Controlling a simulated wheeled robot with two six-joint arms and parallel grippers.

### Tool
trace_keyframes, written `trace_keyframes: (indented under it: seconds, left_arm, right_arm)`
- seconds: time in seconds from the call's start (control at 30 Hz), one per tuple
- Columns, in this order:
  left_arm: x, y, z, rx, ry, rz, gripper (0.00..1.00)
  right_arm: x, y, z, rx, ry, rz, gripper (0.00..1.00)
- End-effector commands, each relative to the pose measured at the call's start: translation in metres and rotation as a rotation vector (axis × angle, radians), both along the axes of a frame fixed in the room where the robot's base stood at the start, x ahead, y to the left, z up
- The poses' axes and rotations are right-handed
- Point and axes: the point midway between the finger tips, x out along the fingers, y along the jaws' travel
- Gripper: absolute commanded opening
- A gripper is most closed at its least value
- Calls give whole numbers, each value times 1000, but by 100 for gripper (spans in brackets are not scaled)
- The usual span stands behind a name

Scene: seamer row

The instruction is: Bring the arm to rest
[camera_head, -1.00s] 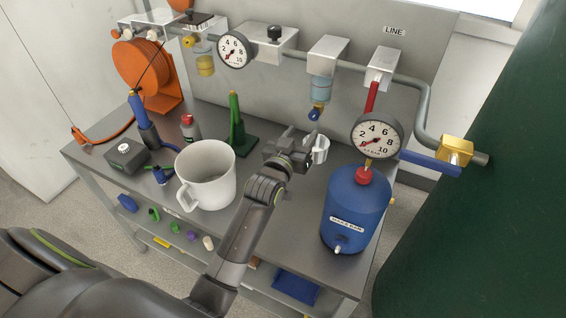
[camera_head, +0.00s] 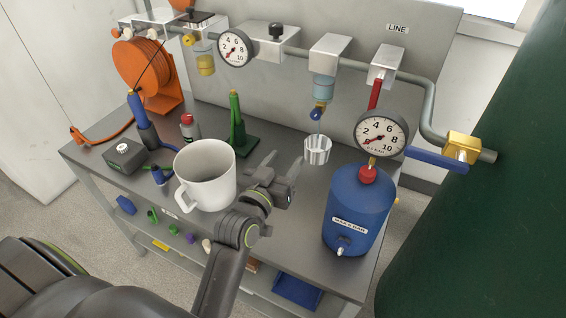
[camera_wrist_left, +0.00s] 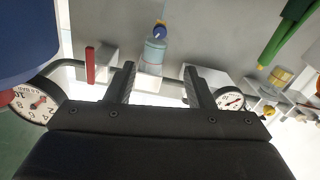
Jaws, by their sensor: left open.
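My left gripper (camera_head: 284,165) is over the right part of the grey bench, between the white mug and the small ribbed cup. Its two fingers are apart with nothing between them. The left wrist view also shows the open, empty jaws (camera_wrist_left: 157,85). The small ribbed cup (camera_head: 317,150) is to the right of the fingers, apart from them, beneath the blue-tipped clear bowl (camera_head: 323,89). A thin pale line runs between the bowl's tip and the cup; I cannot tell what it is. My right gripper is in neither view.
A white mug (camera_head: 206,176) stands left of my gripper, and a green stand (camera_head: 238,135) behind it. A blue tank (camera_head: 356,208) with a pressure gauge (camera_head: 381,134) stands to the right. An orange hose reel (camera_head: 143,72) is at the back left. Pipework runs along the back panel.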

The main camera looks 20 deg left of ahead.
Motion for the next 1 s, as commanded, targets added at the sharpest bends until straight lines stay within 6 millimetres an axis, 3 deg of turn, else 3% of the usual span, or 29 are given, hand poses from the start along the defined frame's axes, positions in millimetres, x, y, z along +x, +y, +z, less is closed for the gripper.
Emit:
trace_keyframes:
  seconds: [0.27, 0.37, 0.47, 0.57, 0.7, 0.8, 1.0]
  left_arm:
    - [-1, 0, -2, 2, 6, 0, 48]
    - [-9, 4, -14, 17, 61, -3, 48]
    - [-29, 13, -41, 49, 191, -9, 48]
    - [-64, 27, -77, 93, 384, -10, 48]
    - [-125, 49, -121, 146, 666, 3, 48]
    - [-167, 63, -141, 173, 834, 20, 48]
    - [-239, 84, -160, 209, 1100, 60, 48]
  right_arm:
    - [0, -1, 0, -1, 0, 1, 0]
    - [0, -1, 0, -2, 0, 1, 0]
    - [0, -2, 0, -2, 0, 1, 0]
    - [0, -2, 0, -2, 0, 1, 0]
    - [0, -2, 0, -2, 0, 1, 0]
    - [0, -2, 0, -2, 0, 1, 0]
    - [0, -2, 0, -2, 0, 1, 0]
